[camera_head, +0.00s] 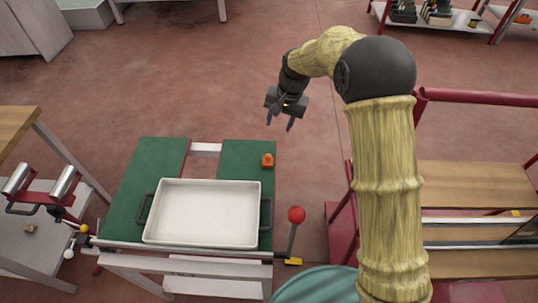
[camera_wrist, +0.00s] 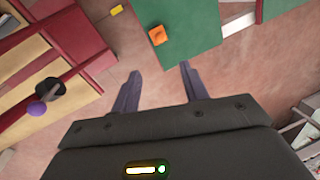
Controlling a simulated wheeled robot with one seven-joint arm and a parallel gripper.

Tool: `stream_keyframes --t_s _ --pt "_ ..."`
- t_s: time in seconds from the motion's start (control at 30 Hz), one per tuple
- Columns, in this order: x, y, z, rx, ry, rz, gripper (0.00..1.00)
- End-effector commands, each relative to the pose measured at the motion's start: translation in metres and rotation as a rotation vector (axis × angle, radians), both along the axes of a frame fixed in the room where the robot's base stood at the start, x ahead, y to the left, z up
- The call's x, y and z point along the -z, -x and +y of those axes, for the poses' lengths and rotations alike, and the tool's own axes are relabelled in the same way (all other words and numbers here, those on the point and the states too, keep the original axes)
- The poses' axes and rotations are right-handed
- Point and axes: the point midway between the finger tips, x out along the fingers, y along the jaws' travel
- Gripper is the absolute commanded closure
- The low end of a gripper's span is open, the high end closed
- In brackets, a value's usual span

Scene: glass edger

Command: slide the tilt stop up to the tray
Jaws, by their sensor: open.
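A white rectangular tray (camera_head: 203,212) with dark side handles lies on the green-topped tilt table (camera_head: 160,155). A small orange block (camera_head: 268,160), which looks like the tilt stop, sits on the right green panel near its right edge, behind the tray and apart from it. The orange block also shows in the wrist view (camera_wrist: 157,35), on the green panel just beyond my fingertips. My gripper (camera_head: 280,124) is open and empty, in the air behind the table's right back corner. Its two fingers also show in the wrist view (camera_wrist: 159,72), with nothing between them.
A lever with a red ball knob (camera_head: 296,214) stands at the table's right side, near a yellow piece (camera_head: 293,261). A red frame with wooden shelves (camera_head: 470,182) stands at right. Metal rollers (camera_head: 62,183) are at left. The floor behind the table is clear.

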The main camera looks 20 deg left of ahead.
Motion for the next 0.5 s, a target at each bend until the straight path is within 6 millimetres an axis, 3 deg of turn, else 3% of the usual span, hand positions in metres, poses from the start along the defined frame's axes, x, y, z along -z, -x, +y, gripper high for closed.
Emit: stream_keyframes --t_s 0.27,0.5 --pt "0.010 0.000 0.002 -0.001 0.001 0.001 0.55" --pt "0.045 0.001 0.009 -0.003 0.002 0.002 0.55"
